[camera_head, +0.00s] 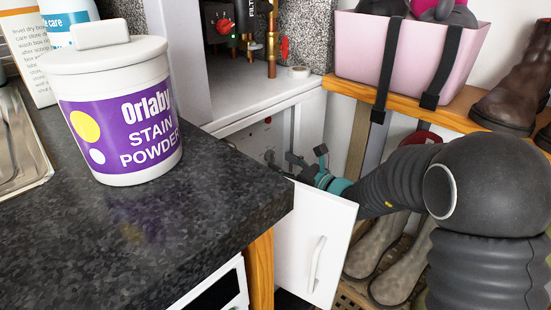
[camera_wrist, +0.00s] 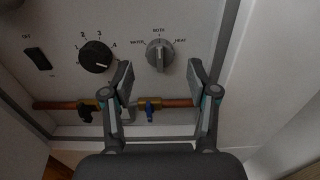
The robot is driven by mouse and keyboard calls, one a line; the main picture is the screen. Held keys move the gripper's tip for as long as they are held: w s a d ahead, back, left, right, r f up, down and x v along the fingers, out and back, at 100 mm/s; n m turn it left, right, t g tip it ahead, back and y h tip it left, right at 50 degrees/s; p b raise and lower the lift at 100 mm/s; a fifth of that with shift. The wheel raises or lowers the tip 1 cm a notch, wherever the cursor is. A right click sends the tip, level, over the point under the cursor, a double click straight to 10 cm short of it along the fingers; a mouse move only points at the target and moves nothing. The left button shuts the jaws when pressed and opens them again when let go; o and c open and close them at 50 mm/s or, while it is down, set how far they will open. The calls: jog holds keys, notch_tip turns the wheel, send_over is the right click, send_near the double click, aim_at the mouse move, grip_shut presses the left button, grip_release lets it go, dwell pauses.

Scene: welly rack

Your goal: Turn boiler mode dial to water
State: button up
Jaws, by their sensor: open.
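The boiler mode dial (camera_wrist: 159,55) is a grey knob on a pale panel in the wrist view, marked WATER at left, BOTH above and HEAT at right. Its ridge looks upright, toward BOTH. My gripper (camera_wrist: 171,82) is open and empty, its fingers apart below and to either side of the dial, not visibly touching it. In the head view my gripper (camera_head: 306,160) reaches into the white cabinet; the dial cannot be made out there.
A black numbered dial (camera_wrist: 96,56) and a black switch (camera_wrist: 37,59) sit left of the mode dial. A copper pipe (camera_wrist: 180,103) with a blue-handled valve (camera_wrist: 148,108) runs below.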

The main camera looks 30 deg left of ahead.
aim_at(274, 159)
jog(key=shift+x, duration=1.5)
grip_shut()
